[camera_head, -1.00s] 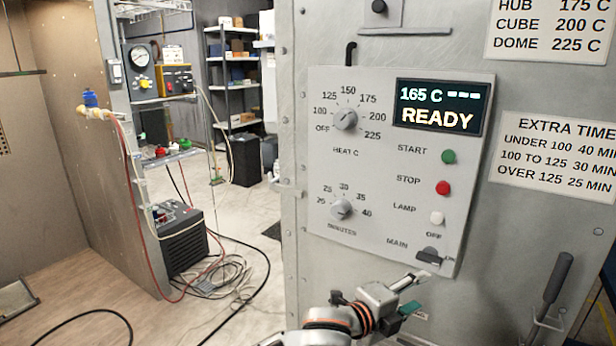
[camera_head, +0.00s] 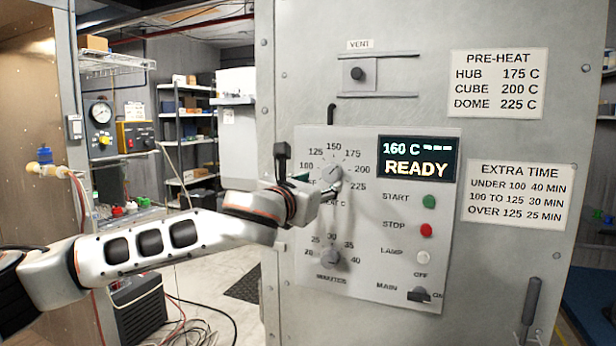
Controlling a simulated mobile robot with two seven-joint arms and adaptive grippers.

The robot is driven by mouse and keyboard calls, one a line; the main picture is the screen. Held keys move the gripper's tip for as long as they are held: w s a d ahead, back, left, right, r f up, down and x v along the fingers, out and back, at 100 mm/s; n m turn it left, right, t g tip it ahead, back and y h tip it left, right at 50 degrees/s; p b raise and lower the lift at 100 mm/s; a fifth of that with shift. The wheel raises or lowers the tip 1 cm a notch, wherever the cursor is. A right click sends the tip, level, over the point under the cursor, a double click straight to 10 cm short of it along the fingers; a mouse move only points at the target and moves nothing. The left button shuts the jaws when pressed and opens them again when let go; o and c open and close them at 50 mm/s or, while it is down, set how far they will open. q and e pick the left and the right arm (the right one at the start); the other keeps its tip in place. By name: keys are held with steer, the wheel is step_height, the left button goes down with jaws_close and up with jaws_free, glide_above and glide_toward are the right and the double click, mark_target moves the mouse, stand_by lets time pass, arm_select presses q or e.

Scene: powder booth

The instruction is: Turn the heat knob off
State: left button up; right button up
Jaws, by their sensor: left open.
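The heat knob (camera_head: 333,174) is a round grey dial at the upper left of the oven's control panel (camera_head: 372,280). Its scale runs up to 225, and the OFF mark is hidden behind my gripper. My left gripper (camera_head: 327,188) is open, with its fingertips at the lower left of the knob. I cannot tell whether they touch it. The knob's exact pointer setting is hard to read. The display (camera_head: 417,160) reads 160 C and READY. My right gripper is not in view.
Below is the minutes knob (camera_head: 330,257). The green start button (camera_head: 429,202), red stop button (camera_head: 426,230), white lamp button (camera_head: 423,257) and main switch (camera_head: 419,294) line the panel's right side. A door handle (camera_head: 530,300) sticks out at the lower right.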

mark_target(329, 174)
arm_select(q)
steer(key=x, duration=0.2)
steer(key=p+x, duration=0.1)
steer(key=x, duration=0.3)
steer(key=shift+w+a+r, duration=0.15)
steer(key=shift+a+r, duration=0.05)
steer(key=shift+r, duration=0.15)
steer(key=shift+w+d, duration=0.15)
steer(key=shift+w, duration=0.2)
steer(key=shift+w+d+p, duration=0.15)
steer(key=shift+w+p, duration=0.2)
steer(key=shift+w, duration=0.1)
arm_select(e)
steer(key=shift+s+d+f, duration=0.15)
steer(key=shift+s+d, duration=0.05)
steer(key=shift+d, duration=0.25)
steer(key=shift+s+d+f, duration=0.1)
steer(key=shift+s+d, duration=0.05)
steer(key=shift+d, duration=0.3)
arm_select(q)
steer(key=c, duration=1.1)
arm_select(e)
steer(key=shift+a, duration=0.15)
